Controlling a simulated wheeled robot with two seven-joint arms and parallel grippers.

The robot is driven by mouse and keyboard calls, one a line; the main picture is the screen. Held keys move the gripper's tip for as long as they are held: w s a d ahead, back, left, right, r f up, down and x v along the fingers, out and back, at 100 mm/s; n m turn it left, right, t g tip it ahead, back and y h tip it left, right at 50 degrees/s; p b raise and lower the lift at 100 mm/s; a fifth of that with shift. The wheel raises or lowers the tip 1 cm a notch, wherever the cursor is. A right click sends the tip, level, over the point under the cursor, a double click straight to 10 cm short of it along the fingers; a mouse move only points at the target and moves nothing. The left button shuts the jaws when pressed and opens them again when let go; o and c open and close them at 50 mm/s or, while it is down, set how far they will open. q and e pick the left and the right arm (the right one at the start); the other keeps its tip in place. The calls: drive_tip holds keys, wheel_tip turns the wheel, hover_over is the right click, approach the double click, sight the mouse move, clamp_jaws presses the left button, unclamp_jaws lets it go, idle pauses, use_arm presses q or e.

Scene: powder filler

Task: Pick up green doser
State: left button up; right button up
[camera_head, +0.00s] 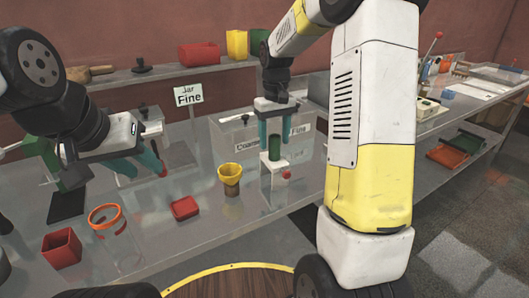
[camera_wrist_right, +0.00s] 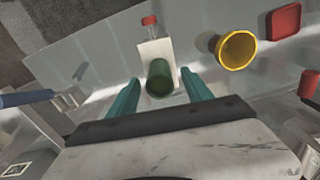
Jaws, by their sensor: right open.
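The green doser (camera_head: 275,147) is a small dark green cylinder. It stands upright on a small white stand with a red knob (camera_head: 280,172) on the table. My right gripper (camera_head: 275,138) points down over it, with its teal fingers open on either side. In the right wrist view the doser (camera_wrist_right: 159,77) lies between the open fingers (camera_wrist_right: 163,92), with gaps on both sides. My left gripper (camera_head: 147,164) is open and empty above the table at the left.
A yellow cup (camera_head: 230,178) stands left of the stand. A red lid (camera_head: 185,208), a clear jar with orange rim (camera_head: 106,216) and a red box (camera_head: 62,248) are further left. A clear bin labelled "Coarse" (camera_head: 233,140) stands behind. A "Jar Fine" sign (camera_head: 188,95) is at the back.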

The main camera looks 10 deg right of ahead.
sight(274, 149)
wheel_tip(274, 149, down, 5)
drive_tip(key=shift+r, duration=0.2)
drive_tip(key=shift+c, duration=0.2)
drive_tip(key=c, duration=1.2)
drive_tip(key=shift+o, duration=0.2)
drive_tip(key=shift+r, duration=0.2)
